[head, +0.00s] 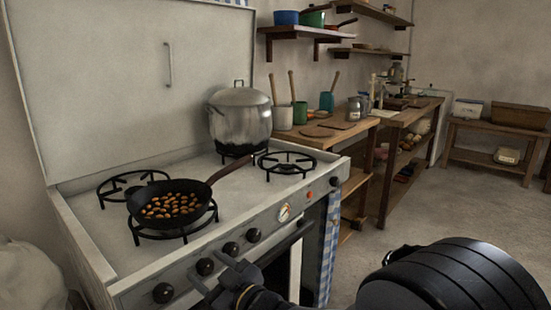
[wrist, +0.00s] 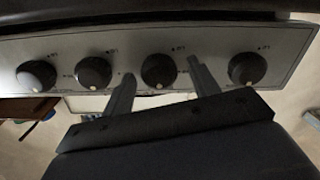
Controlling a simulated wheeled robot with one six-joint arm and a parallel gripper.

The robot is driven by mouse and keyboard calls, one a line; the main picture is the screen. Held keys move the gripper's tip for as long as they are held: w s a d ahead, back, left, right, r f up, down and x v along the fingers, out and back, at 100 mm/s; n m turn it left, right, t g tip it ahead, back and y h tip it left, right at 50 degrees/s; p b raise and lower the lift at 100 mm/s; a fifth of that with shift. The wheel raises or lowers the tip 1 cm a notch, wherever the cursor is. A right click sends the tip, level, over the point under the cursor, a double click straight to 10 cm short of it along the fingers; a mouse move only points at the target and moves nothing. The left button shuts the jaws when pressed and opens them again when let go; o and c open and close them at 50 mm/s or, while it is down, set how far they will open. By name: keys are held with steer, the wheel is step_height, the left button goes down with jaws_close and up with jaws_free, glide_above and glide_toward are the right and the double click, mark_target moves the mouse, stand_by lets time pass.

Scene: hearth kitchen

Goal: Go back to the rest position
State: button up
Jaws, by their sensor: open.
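My gripper (head: 222,277) is in front of the stove's front panel, at the row of black knobs. In the wrist view my gripper (wrist: 160,85) has its two fingers spread apart with nothing held between them. One knob (wrist: 158,71) shows between the fingertips, and others lie to either side; I cannot tell whether a finger touches any knob. My black arm (head: 440,280) fills the lower right of the head view.
A black frying pan (head: 140,202) with brown nuts or beans sits on the front left burner of the stove (head: 95,240). A large lidded pot (head: 240,118) stands at the back. A blue checked towel (head: 330,240) hangs at the right side. Open floor (head: 440,215) lies to the right.

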steer(key=n, duration=0.4)
steer(key=shift+b, duration=0.35)
steer(key=n, duration=0.4)
steer(key=shift+s+f, duration=0.1)
steer(key=p+v, duration=0.1)
steer(key=v, duration=0.8)
